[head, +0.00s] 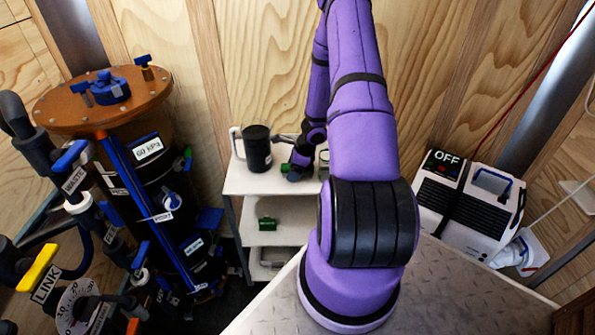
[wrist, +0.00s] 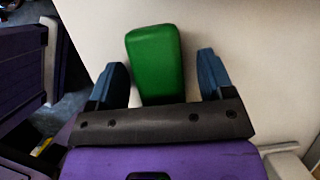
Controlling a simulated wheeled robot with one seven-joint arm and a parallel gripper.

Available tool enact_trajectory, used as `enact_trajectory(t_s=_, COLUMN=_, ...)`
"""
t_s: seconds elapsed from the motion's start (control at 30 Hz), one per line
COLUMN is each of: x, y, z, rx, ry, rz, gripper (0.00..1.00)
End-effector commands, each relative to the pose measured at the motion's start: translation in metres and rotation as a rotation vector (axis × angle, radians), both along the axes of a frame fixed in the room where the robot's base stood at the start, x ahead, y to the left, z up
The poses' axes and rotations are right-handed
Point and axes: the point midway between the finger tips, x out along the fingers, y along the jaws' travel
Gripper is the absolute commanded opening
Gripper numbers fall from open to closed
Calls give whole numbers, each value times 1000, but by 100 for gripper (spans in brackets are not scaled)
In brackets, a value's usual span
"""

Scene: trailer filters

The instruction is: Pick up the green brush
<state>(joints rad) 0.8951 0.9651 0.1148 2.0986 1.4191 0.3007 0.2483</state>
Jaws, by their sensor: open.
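In the wrist view a plain green block-shaped thing (wrist: 155,62), which looks like the green brush, lies on a pale surface. It sits between the two blue fingers of my gripper (wrist: 160,80), with a gap on each side. Its near end is hidden behind the dark gripper body. In the head view my gripper (head: 298,172) is low over the top white shelf, with a bit of green (head: 286,167) beside it. Another small green thing (head: 267,223) lies on the middle shelf. Bristles do not show.
A black mug (head: 257,148) stands on the top shelf (head: 245,182), left of my gripper. A partly hidden jar-like thing (head: 323,164) is just right of it. A tank with pipes and valves (head: 150,150) fills the left. A white-and-black unit (head: 470,205) stands at right.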

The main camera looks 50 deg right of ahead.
Motion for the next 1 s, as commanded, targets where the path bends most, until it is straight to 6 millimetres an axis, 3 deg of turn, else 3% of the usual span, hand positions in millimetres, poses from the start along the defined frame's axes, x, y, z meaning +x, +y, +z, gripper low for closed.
enact_trajectory(t_s=0.33, x=0, y=0, z=-1, rx=0, ry=0, rz=0, gripper=72)
enact_trajectory(t_s=0.57, x=0, y=0, z=-1, rx=0, ry=0, rz=0, gripper=20)
enact_trajectory(t_s=1.0, x=0, y=-1, z=5, rx=-2, ry=-1, rz=0, gripper=20)
